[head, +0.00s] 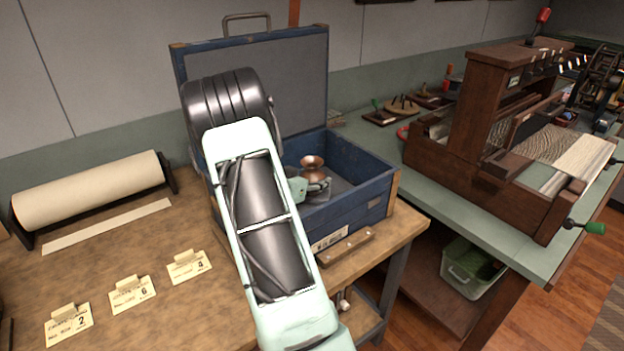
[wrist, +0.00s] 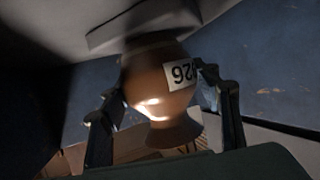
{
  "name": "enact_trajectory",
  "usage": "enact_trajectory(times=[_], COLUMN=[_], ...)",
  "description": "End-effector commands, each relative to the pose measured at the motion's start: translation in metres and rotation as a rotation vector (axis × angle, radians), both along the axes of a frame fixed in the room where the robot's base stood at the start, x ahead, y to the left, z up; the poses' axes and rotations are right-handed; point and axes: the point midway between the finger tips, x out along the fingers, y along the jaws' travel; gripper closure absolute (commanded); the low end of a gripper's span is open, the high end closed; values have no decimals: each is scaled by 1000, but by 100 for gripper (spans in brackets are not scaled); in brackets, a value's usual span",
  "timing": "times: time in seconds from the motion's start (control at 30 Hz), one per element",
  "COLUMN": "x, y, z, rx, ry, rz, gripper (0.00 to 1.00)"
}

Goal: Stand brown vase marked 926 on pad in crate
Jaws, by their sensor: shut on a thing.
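The brown vase (head: 312,162) is inside the blue crate (head: 365,190), with its flared mouth up in the head view. My gripper (head: 318,188) is shut on it, one finger on each side. In the wrist view the vase (wrist: 155,85) appears inverted, its white 926 label beside the right finger. My gripper (wrist: 165,90) holds it around the body. A grey slab that looks like the pad (wrist: 140,22) lies at the vase's base end; I cannot tell whether they touch. My arm and the crate wall hide much of the crate floor.
The crate's lid (head: 290,75) stands open behind it. The crate sits at the right end of a wooden bench with a paper roll (head: 90,190) and several cards. A loom (head: 500,140) stands on the green table to the right.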

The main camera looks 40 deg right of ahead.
Motion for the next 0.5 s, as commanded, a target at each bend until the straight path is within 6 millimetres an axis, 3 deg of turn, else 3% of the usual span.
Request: enact_trajectory(times=[0.07,0.1,0.2,0.5], x=[0,0,0,0], y=[0,0,0,0], z=[-3,-2,-2,-1], rx=[-1,0,1,0], ry=[1,1,1,1], rz=[0,0,0,0], gripper=[74,39,28,25])
